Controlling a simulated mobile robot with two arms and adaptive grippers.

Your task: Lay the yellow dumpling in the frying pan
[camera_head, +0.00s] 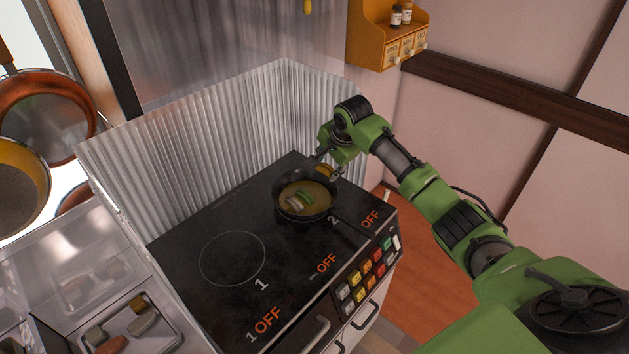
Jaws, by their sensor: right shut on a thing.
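The black frying pan (279,205) stands on the back right ring of the stove. My right gripper (328,168) is at the pan's far right rim, reaching in from the right. It is shut on the yellow dumpling (322,170), which shows as a small orange-yellow patch at the fingers, over or beside the rim. Whether the dumpling touches the pan is too small to tell. My left gripper is out of view.
A tray (182,338) with several dumplings stands at the lower left. The front left ring (232,259) of the stove is bare. A corrugated metal screen (190,150) stands behind the stove. Pans hang at the left. A wooden spice shelf (372,50) is on the wall above.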

